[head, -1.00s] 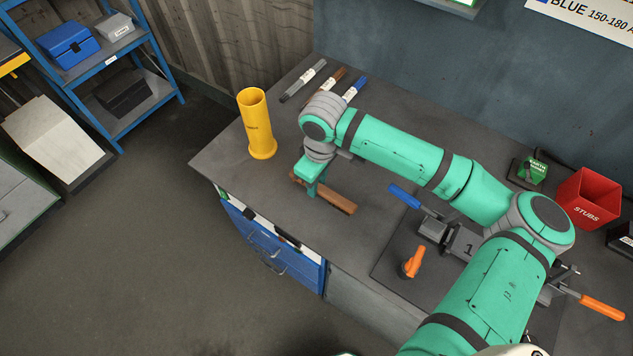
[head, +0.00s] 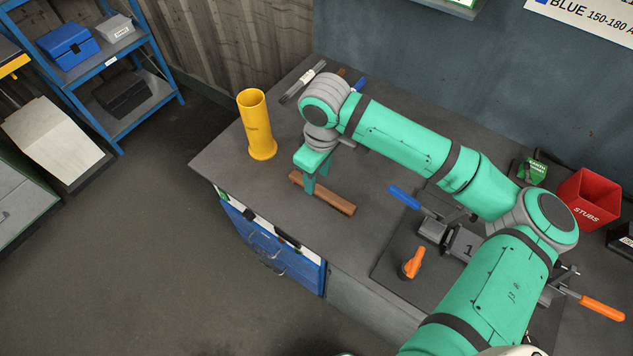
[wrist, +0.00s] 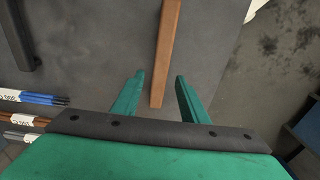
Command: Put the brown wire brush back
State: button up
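The brown wire brush (head: 334,199) shows as a long brown wooden bar lying flat on the grey workbench (head: 235,165), left of the middle. Its bristles cannot be made out. My gripper (head: 310,184) is over the brush's left part, pointing down. In the wrist view the brush (wrist: 167,45) runs up and away, its near end lying in the gap between my two green fingers (wrist: 160,80). The fingers are apart, with space on both sides of the bar. I cannot tell how far they are above it.
A yellow tube (head: 255,125) stands at the bench's left. Labelled rod bundles, one blue (wrist: 40,98), lie behind my wrist. A clamp with a blue handle (head: 404,196), an orange-handled tool (head: 412,262) and a red STUBS bin (head: 588,198) are to the right. Bare bench surrounds the brush.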

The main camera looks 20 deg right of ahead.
aim_at(319, 188)
notch_tip(319, 188, up, 8)
jog(key=shift+s+d, duration=0.15)
jog(key=shift+s, duration=0.05)
jog(key=shift+f, duration=0.15)
dwell(0.4)
